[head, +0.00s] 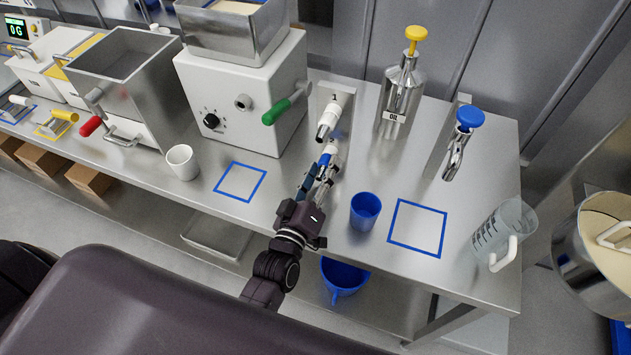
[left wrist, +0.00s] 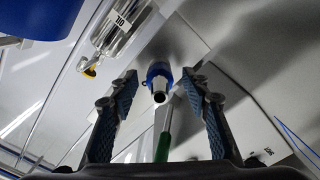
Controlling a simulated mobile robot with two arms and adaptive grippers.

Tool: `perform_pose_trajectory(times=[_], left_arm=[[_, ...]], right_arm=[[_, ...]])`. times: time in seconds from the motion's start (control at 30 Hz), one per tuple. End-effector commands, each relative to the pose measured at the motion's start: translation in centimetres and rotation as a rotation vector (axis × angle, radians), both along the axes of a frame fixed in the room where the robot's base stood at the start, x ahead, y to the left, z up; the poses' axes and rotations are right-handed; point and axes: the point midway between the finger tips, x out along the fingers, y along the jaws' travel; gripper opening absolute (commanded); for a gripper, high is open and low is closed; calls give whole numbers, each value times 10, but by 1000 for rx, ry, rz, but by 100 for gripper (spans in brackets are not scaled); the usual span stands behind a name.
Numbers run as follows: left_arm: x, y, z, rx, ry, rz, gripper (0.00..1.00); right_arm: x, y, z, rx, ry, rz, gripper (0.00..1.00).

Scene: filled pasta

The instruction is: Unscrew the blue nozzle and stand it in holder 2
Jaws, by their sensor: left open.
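The blue nozzle (head: 326,158) is a blue collar with a metal tip, in the middle of the table's far half in the head view. In the left wrist view the nozzle (left wrist: 159,72) shows end-on, its dark opening toward the camera. My left gripper (head: 320,172) is open around it, and in the left wrist view the two fingers (left wrist: 160,88) stand apart on either side of the nozzle with gaps visible. A white spout with a metal end (head: 328,118) is just behind it. I cannot make out holder 2. My right gripper is not in view.
A blue cup (head: 365,211) stands right of my left gripper, beside a blue-outlined square (head: 417,228). The green-handled machine (head: 240,105) and white cup (head: 182,162) are left. The oil bottle (head: 401,92), blue-topped dispenser (head: 460,140) and measuring jug (head: 504,235) are right.

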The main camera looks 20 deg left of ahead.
Motion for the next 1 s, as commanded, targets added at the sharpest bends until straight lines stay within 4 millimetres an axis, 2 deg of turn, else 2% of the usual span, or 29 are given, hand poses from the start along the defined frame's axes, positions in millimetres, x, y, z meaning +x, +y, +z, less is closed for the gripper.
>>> perform_pose_trajectory(times=[0.5, 0.7, 1.0], left_arm=[[-96, 3, -1, 1, 3, -1, 43], [-112, 4, 0, 0, 0, 0, 43], [-114, 4, 0, 0, 0, 0, 43]], right_arm=[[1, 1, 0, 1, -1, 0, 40], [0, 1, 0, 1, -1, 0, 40], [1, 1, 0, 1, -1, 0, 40]])
